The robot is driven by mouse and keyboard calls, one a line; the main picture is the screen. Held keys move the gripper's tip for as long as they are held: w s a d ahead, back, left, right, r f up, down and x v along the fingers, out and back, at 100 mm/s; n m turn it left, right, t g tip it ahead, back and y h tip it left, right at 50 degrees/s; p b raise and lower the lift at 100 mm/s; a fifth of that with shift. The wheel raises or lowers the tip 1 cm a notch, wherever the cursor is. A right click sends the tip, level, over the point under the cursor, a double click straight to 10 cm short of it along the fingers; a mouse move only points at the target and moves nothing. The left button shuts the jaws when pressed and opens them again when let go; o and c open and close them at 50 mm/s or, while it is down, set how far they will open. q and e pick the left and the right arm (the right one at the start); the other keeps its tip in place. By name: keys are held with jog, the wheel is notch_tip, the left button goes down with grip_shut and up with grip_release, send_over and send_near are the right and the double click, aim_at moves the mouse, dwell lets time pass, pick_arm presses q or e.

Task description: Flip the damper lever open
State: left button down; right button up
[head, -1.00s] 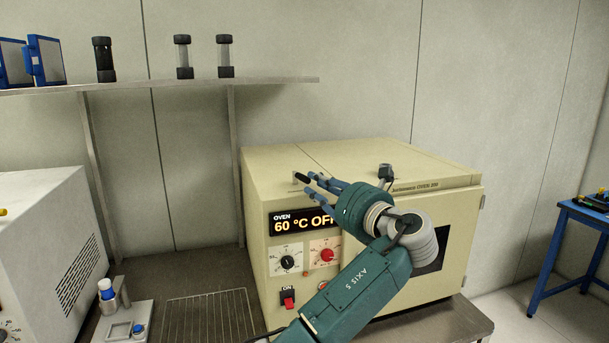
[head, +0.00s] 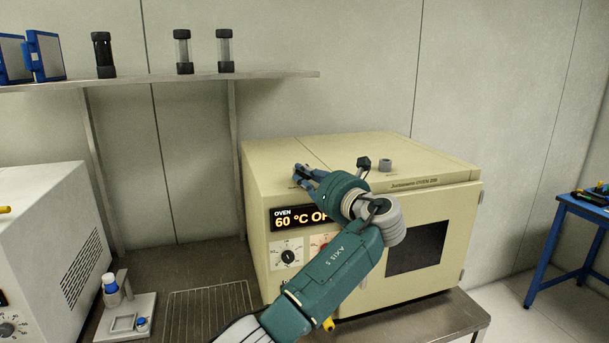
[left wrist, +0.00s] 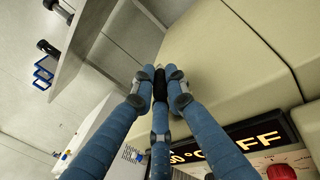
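The cream oven (head: 300,258) stands on the bench, its display reading 60 °C and partly covered by my left arm. Exact finger contact is hard to see. My right gripper is not in view.
A short grey stub (head: 386,165) stands on the oven top. A shelf (head: 270,77) above left holds dark and clear cylinders. A white machine (head: 50,230) stands at the left. A blue table (head: 570,210) is at far right.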

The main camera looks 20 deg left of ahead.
pick_arm(q)
jog(key=shift+s+a+r+m+t+h+p, duration=0.15)
jog(key=shift+m+t+h+p, duration=0.35)
jog(key=shift+p, duration=0.4)
jog(key=shift+s+a+r+m+t+h+p, duration=0.1)
jog(key=shift+a+m+t+h+p, duration=0.1)
jog(key=shift+m+t+h+p, duration=0.45)
jog(key=shift+s+a+r+m+t+h+p, duration=0.15)
jog(key=shift+t+h+p, duration=0.15)
jog(key=shift+p, duration=0.8)
jog(key=shift+f+m+h, duration=0.25)
jog(key=shift+m+h, duration=0.05)
jog(key=shift+h, duration=0.15)
jog(key=c, duration=2)
grip_release()
jog(key=shift+f, duration=0.1)
jog(key=v, duration=1.2)
jog(key=shift+f, duration=0.15)
